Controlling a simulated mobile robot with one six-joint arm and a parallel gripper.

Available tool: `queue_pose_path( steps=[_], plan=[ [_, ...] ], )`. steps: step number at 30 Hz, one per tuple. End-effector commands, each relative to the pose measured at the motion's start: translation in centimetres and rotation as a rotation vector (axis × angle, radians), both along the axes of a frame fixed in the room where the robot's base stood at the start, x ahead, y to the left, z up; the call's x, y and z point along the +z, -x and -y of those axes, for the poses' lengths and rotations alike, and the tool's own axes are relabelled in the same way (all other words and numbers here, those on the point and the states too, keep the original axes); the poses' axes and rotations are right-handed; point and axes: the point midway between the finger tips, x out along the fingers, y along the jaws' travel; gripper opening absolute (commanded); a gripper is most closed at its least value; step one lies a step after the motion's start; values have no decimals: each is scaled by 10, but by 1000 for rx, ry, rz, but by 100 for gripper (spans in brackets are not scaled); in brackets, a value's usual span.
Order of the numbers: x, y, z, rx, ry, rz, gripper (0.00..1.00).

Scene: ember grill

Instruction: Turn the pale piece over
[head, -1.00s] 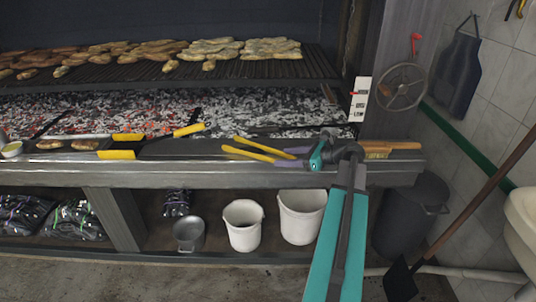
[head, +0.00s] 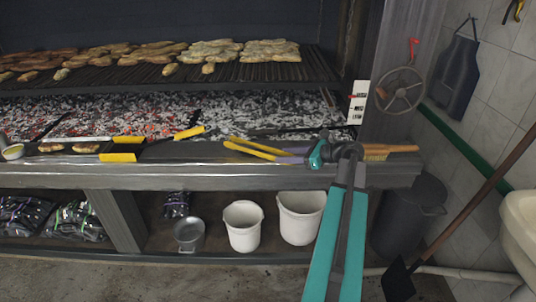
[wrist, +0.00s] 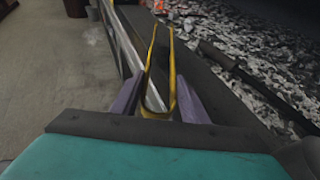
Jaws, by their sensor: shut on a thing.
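My gripper (head: 300,152) is shut on yellow tongs (head: 253,147), held above the front ledge of the grill and pointing left. On the grate lie several pieces of food. The palest ones (head: 272,50) are at the right of the row, with small ones (head: 208,69) in front. I cannot tell which single one is the pale piece. The tongs are well away from the food and touch none of it.
Embers glow under the grate (head: 130,82). Yellow-handled tools (head: 118,157) and a tray with brown pieces (head: 85,147) lie on the ledge at left. A wooden-handled brush (head: 390,150) lies right of my gripper. White buckets (head: 243,236) stand below.

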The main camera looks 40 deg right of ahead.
Motion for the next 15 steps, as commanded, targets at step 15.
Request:
queue_pose_path(
  steps=[15],
  plan=[
    [45,0,0,0,0,1,27]
  ],
)
